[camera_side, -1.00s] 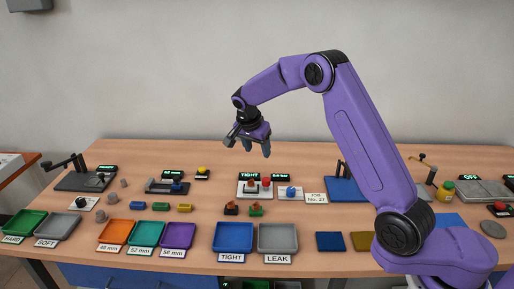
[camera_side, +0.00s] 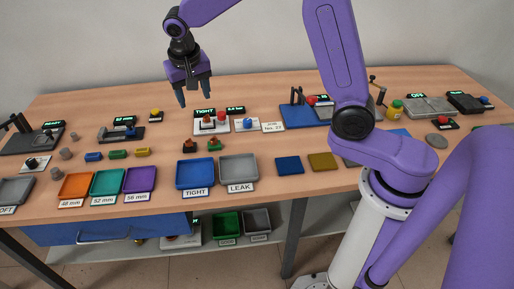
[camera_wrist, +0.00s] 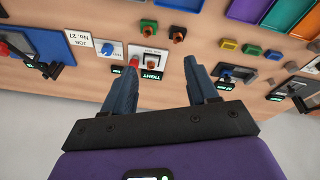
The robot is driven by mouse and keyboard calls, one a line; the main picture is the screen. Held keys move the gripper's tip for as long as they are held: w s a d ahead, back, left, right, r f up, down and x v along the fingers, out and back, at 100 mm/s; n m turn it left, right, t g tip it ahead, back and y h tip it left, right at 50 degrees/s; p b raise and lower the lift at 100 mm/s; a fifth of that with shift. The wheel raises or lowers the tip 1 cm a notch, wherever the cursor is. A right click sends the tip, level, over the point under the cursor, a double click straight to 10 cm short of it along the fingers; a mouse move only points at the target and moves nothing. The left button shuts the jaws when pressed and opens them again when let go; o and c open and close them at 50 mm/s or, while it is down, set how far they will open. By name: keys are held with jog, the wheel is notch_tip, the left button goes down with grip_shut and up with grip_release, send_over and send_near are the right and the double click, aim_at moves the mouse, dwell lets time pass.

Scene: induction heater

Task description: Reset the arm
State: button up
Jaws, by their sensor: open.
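My gripper (camera_side: 196,98) hangs from the raised purple arm, above the back half of the table, with its fingers pointing down. It is open, and nothing is between its fingers. In the wrist view the two dark fingers (camera_wrist: 160,85) are spread apart.
Blue TIGHT tray (camera_side: 196,174) and grey LEAK tray (camera_side: 239,168) stand at the front edge. Orange (camera_side: 76,186), teal (camera_side: 108,182) and purple (camera_side: 140,180) trays are to their left. Small coloured blocks lie behind them. A blue fixture plate (camera_side: 296,116) stands right of centre.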

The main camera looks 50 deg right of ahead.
jog(key=s+d+n+g+y, duration=0.1)
jog(key=s+n, duration=0.7)
jog(key=s, duration=0.9)
jog(key=s+d+n+y, duration=0.1)
jog(key=s+d+n, duration=0.3)
jog(key=s+n, duration=0.5)
jog(key=s, duration=0.8)
jog(key=shift+g+y, duration=0.3)
jog(key=shift+g, duration=0.1)
